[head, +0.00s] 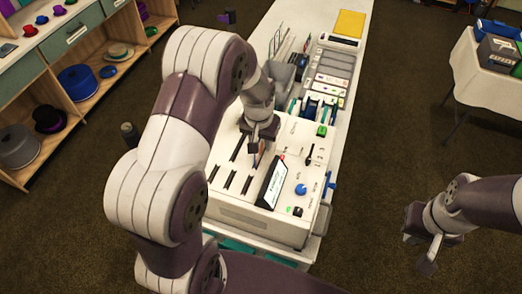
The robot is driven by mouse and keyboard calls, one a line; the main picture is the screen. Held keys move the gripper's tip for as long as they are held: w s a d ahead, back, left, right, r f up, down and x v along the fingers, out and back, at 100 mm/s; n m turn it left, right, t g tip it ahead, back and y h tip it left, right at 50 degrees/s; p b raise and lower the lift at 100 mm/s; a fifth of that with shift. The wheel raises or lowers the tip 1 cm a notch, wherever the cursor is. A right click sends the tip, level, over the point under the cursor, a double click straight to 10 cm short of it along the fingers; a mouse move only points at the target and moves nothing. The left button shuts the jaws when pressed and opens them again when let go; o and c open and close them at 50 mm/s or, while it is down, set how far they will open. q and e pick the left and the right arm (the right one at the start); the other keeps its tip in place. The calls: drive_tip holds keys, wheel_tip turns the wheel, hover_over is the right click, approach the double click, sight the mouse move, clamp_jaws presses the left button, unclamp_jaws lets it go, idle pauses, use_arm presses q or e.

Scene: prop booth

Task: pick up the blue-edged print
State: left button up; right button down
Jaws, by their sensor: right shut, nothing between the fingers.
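My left gripper (258,146) points down over the white slotted top of a box-like unit (235,205). My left arm runs across the middle of the head view. A thin strip with a bluish and brownish look (258,159) shows just below the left fingers; it may be the blue-edged print, but it is too small to tell. I cannot tell whether the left fingers touch it or how far apart they are. My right gripper (429,262) is shut and empty, above the floor at the right, well away from the unit.
Several trays and a yellow sheet (349,23) lie farther back. Hat shelves (75,90) are at left, a cloth-covered table (470,85) at right.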

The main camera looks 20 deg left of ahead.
use_arm(q)
drive_tip(key=shift+f, duration=0.25)
drive_tip(key=shift+c, duration=0.3)
clamp_jaws()
drive_tip(key=shift+r, duration=0.1)
drive_tip(key=shift+r, duration=0.35)
wheel_tip(320, 180, up, 9)
drive_tip(key=b, duration=0.2)
drive_tip(key=shift+b, duration=0.35)
drive_tip(key=shift+r, duration=0.35)
